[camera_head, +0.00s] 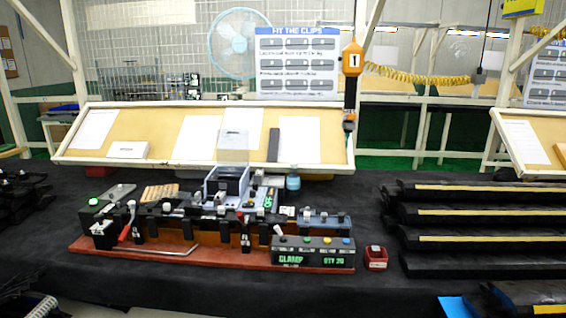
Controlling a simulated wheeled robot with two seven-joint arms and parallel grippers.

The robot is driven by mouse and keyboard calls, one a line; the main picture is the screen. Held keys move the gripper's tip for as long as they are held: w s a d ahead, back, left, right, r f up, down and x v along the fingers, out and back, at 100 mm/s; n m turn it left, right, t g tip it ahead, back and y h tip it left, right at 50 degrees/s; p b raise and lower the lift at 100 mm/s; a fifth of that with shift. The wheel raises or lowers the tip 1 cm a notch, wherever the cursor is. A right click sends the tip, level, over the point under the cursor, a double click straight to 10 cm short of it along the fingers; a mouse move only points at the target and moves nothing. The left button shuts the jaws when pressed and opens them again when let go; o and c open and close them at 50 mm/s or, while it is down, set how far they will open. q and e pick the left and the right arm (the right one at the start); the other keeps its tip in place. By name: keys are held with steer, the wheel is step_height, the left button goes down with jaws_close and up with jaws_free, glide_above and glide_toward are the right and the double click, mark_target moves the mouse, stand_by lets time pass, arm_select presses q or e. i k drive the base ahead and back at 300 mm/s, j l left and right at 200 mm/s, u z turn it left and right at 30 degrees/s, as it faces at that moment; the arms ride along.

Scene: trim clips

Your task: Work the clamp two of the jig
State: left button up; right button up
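The jig stands on a reddish-brown base board (205,256) on the dark table. Several toggle clamps sit along it. One clamp with a red handle (124,233) is at the left. Another clamp (245,232) with a small red tip is near the middle, and a third lever with a pale tip (278,231) is to its right. No number is readable on the clamps, so I cannot tell which is clamp two. A black control box (313,252) at the jig's right front shows green text, "CLAMP" and "QTY 20". Neither of my grippers is in view.
Black trim pieces with yellow strips (480,213) are stacked at the right. A small red box (376,258) stands just right of the jig. More dark parts (20,190) lie at the left edge. A tilted board (205,138) stands behind. The table front is mostly clear.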

mark_target(239, 215)
steer(key=i+u, duration=0.2)
steer(key=i, duration=0.4)
steer(key=i+l+u, duration=0.15)
steer(key=i, duration=0.4)
